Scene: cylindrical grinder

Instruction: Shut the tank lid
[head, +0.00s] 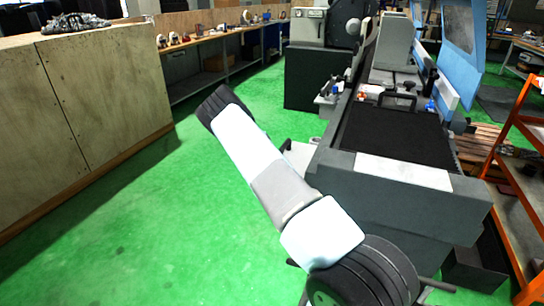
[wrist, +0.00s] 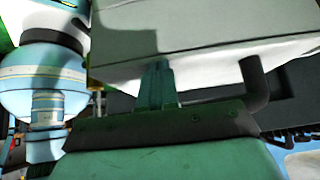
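In the wrist view my gripper (wrist: 160,68) points up the picture, with its two fingers together and nothing visible between them. Just beyond the fingertips is a pale grey box-like body (wrist: 205,55) with a lower edge running across the picture. It may be part of the tank or its lid; I cannot tell which. Whether the fingertips touch it is also unclear. A black bent pipe or handle (wrist: 256,82) stands right of the fingers. In the head view my gripper does not show, and I cannot pick out the tank or its lid.
The grey grinder (head: 400,190) stands right of my arm in the head view. A wooden cabinet (head: 85,110) is at left and an orange rack (head: 515,150) at right. A rounded blue-and-cream part (wrist: 42,85) is left in the wrist view.

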